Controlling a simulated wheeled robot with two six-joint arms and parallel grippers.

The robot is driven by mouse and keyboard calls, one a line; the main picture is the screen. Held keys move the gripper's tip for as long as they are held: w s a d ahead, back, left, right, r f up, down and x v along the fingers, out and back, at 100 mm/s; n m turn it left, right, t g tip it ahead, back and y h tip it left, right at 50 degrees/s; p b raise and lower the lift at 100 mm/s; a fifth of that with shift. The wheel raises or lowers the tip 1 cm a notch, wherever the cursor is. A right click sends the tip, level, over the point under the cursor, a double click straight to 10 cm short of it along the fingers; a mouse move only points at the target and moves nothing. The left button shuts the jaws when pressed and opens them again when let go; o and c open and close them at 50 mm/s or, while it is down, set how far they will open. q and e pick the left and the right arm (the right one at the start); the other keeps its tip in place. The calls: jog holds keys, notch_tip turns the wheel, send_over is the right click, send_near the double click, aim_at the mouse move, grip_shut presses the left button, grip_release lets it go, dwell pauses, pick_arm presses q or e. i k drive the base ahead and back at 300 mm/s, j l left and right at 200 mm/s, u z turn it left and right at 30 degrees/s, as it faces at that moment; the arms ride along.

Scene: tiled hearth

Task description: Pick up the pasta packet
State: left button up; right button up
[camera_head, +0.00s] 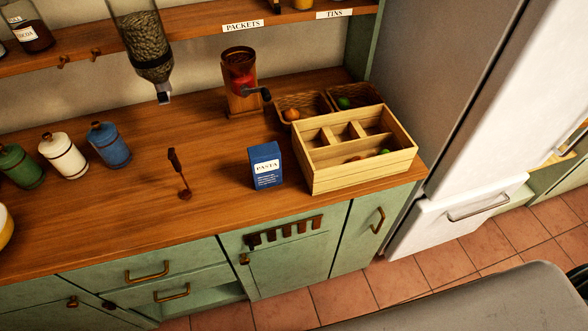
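The pasta packet (265,166) is a small blue box with a white label reading PASTA. It stands upright on the wooden counter (215,205), near the front edge, just left of a wooden divided box. Its front and top show and nothing covers it. Neither of my grippers is in the view.
The divided box (355,150) stands close to the packet's right. A coffee grinder (240,82) and wicker baskets (301,108) are behind. A dark spoon-like utensil (180,174) and several canisters (108,144) are left. A dispenser (148,50) hangs above. Bare counter lies left of the packet.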

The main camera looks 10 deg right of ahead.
aim_at(266, 160)
jog(key=k+l+z, duration=0.15)
jog(key=z, duration=0.3)
jog(key=l+z, duration=0.45)
jog(key=k+j, duration=0.05)
